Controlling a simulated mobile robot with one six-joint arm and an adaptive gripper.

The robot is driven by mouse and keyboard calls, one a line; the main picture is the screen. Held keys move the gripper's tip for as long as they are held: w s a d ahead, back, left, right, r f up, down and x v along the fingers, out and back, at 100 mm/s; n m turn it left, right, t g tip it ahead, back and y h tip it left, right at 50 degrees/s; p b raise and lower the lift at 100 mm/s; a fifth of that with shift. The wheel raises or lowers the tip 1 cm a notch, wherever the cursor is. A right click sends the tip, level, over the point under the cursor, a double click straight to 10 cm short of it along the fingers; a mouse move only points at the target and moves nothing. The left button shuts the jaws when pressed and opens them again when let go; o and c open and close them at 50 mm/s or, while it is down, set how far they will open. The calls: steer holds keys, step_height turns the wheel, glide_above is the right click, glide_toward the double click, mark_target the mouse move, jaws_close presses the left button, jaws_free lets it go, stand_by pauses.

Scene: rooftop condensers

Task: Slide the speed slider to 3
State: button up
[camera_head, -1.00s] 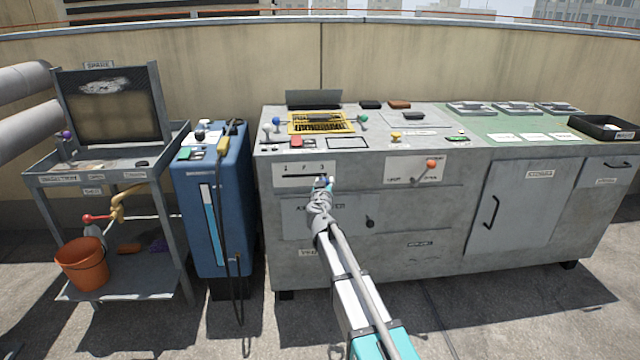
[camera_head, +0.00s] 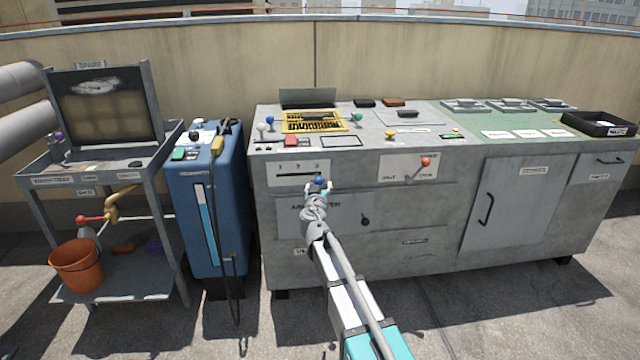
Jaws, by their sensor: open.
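The speed slider is on a pale plate (camera_head: 285,168) on the grey cabinet's front, marked 1, 2, 3 above a dark horizontal slot (camera_head: 296,175). A blue knob (camera_head: 319,180) shows at the slot's right end, below the 3. My gripper (camera_head: 319,187) is open right in front of the knob, its fingertips spread to either side of it. I cannot tell whether they touch it. My gripper hides the plate's lower right corner.
A lever plate with an orange knob (camera_head: 426,161) is right of the slider. Below are a panel with a dark knob (camera_head: 365,220) and a door handle (camera_head: 487,210). A blue unit (camera_head: 210,230) and a cart with an orange bucket (camera_head: 77,266) stand left.

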steer(key=s, duration=0.8)
steer(key=shift+s, duration=0.2)
steer(key=shift+a, duration=0.1)
steer(key=s+d+f+m+g+h+p, duration=0.1)
steer(key=s+d+f+m+g+h, duration=0.15)
steer(key=d, duration=0.45)
steer(key=s+d+f+m+g+h+p, duration=0.1)
steer(key=s+d+f+g, duration=0.25)
steer(key=d, duration=0.35)
steer(key=s+d+f+m+g+h+p, duration=0.1)
steer(key=s+d+f+g+h+p, duration=0.1)
steer(key=s+d+g, duration=0.3)
steer(key=s+d+f+n+g+y+p, duration=0.1)
steer(key=s+f+g+y+p, duration=0.2)
steer(key=s, duration=0.5)
steer(key=s+d+n+g+y+p, duration=0.1)
steer(key=s+n+g+y, duration=0.2)
steer(key=s, duration=0.5)
step_height(320, 180, up, 37)
steer(key=m+g+p, duration=0.1)
steer(key=p, duration=3.5)
steer(key=shift+w, duration=0.15)
